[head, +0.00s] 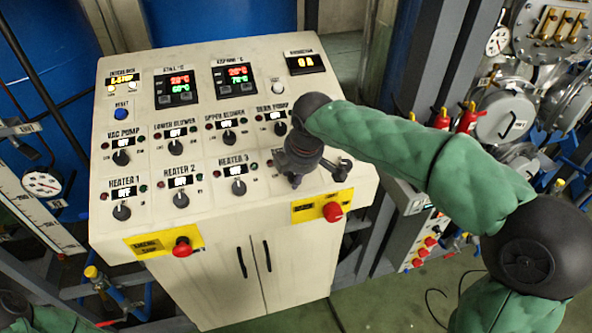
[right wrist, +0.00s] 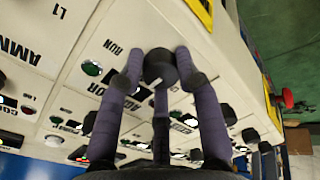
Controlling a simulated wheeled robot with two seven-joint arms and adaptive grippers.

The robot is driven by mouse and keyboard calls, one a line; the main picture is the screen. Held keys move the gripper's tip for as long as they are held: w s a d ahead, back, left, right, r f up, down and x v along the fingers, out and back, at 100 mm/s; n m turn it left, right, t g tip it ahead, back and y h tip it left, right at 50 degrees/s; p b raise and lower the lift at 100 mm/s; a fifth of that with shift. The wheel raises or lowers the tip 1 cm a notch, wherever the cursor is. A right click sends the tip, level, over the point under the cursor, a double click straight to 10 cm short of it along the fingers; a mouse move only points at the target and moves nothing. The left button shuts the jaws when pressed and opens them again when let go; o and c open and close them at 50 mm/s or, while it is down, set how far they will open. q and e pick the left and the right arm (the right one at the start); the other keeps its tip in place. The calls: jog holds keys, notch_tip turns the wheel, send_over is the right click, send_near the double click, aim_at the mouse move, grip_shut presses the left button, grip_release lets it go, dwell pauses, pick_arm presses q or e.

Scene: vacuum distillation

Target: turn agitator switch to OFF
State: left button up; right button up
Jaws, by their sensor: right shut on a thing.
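The agitator switch is a round black knob (right wrist: 159,66) on the sloped face of the cream control panel (head: 228,212). In the right wrist view, a partly covered label that seems to read AGITATOR and the word RUN are beside it. My right gripper (head: 297,182) is at the lower right of the panel in the head view, and its fingers are closed around the knob. The fingers and wrist hide the knob and its display in the head view. I cannot read the knob's setting. My left gripper is not in view.
Other black knobs, such as the heater 3 switch (head: 238,187), stand close to the left. A red stop button (head: 332,211) on a yellow plate sits just below my right gripper. Another red button (head: 182,247) is at the lower left. Pipes and gauges flank the cabinet.

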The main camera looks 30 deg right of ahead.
dwell(0.4)
jog(key=o, duration=1.2)
jog(key=shift+a, duration=0.1)
jog(key=shift+c, duration=0.2)
jog(key=v, duration=1.2)
jog(key=shift+f, duration=0.1)
